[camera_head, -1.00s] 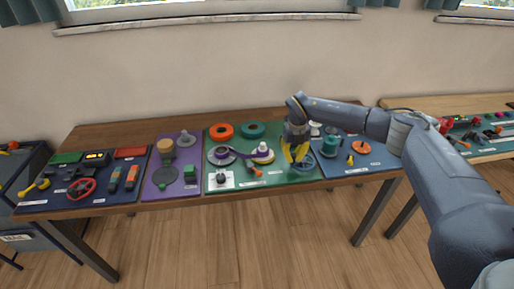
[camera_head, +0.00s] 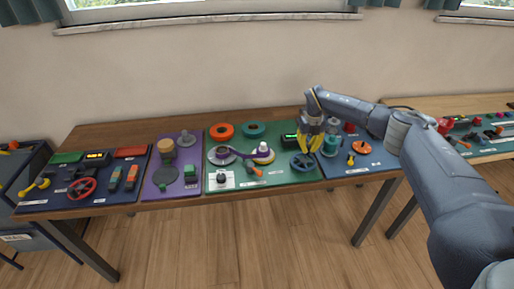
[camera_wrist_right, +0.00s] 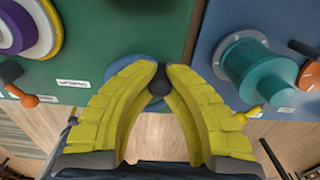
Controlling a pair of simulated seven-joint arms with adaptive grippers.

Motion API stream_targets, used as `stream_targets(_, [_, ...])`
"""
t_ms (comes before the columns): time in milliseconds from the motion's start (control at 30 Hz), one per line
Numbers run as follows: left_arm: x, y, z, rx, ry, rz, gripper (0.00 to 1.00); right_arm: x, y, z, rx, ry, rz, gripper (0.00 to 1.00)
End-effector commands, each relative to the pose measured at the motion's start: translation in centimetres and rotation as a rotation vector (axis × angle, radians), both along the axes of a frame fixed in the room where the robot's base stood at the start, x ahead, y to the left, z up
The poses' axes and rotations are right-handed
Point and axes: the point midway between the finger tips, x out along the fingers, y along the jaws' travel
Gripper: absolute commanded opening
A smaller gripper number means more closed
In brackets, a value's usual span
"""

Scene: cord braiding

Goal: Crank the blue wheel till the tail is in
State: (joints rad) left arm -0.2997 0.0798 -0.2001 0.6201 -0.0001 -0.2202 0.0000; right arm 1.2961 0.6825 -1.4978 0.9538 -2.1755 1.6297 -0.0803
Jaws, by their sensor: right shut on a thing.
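The blue wheel (camera_head: 297,163) is on the front right of the green panel (camera_head: 275,180). My right gripper (camera_head: 309,150) reaches down over the wheel's far right side. In the right wrist view, my gripper (camera_wrist_right: 158,78) is shut on a small dark knob (camera_wrist_right: 157,84), and part of the blue wheel (camera_wrist_right: 118,68) shows behind the fingers. A purple cord (camera_head: 240,154) runs between a pale round disc at the left and a yellow-based spool (camera_head: 263,160). I cannot tell its tail end clearly. My left gripper is not in view.
A blue panel with a teal spool (camera_head: 330,146) and an orange disc (camera_head: 361,147) lies just right of the gripper. A small lit green display (camera_head: 290,138) is behind the wheel. Orange (camera_head: 221,130) and green (camera_head: 253,129) rings lie at the back.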

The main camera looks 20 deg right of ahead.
Motion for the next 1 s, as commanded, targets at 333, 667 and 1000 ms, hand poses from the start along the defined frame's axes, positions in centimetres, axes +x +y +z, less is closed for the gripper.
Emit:
stream_targets(333, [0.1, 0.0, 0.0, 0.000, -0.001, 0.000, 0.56, -3.7, -1.8, 0.0, -0.003, 0.003, -0.004, 0.00])
stream_targets(667, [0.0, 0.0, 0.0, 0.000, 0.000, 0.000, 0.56, -7.0, -0.4, -0.1, -0.002, 0.006, -0.004, 0.00])
stream_targets(1000, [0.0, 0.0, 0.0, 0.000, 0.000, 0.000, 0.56, -7.9, 0.9, -0.1, -0.001, 0.006, -0.005, 0.00])
